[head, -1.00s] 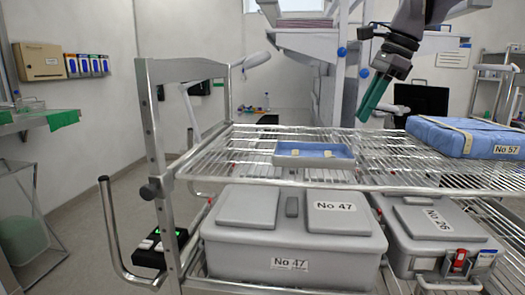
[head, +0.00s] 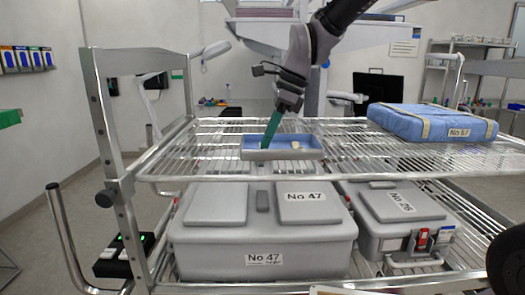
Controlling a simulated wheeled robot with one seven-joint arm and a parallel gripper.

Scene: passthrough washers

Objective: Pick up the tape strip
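A shallow tray with a blue inside and a grey rim (head: 283,154) sits on the top wire shelf of the cart. A small beige strip (head: 295,146), which looks like a tape strip, lies in the right part of the tray. My gripper (head: 268,147) reaches down from above with its green fingers tilted, the tips over or in the left part of the tray. The fingers cover the spot there, so I cannot see whether a strip is between them. Seen edge-on, they do not show whether they are open or shut.
A blue wrapped pack labelled No 57 (head: 432,122) sits on the shelf at the right. Grey boxes labelled No 47 (head: 262,233) and No 26 (head: 397,217) stand on the level below. The cart's metal upright (head: 117,150) rises at the left. Bare wire shelf surrounds the tray.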

